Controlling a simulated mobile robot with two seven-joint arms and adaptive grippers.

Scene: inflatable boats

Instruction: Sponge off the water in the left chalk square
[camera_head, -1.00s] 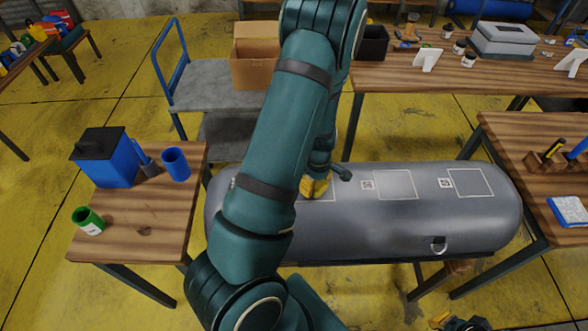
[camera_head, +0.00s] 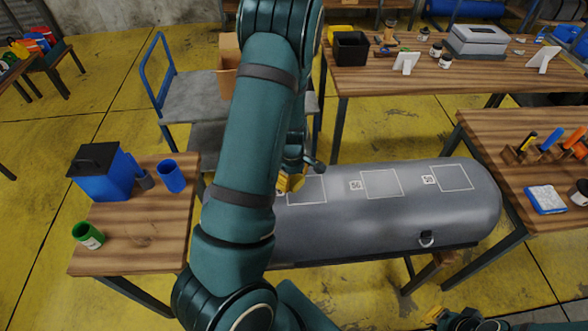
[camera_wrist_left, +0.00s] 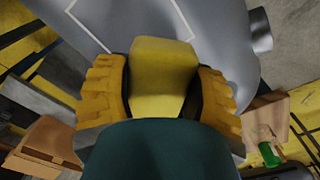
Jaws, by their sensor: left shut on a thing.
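The left chalk square (camera_head: 309,191) is drawn on top of the grey inflatable tube (camera_head: 350,235). My left gripper (camera_head: 290,183) is at the square's left edge, partly hidden by my arm. In the left wrist view, that gripper (camera_wrist_left: 165,100) is shut on a yellow sponge (camera_wrist_left: 163,65), with white chalk lines on the tube beyond it. I cannot tell whether the sponge touches the tube, nor make out water in the square. My right gripper (camera_head: 437,314) shows only partly at the bottom edge, its state unclear.
Two more chalk squares, middle (camera_head: 381,184) and right (camera_head: 452,178), lie along the tube. A right-hand table (camera_head: 480,130) holds tools.

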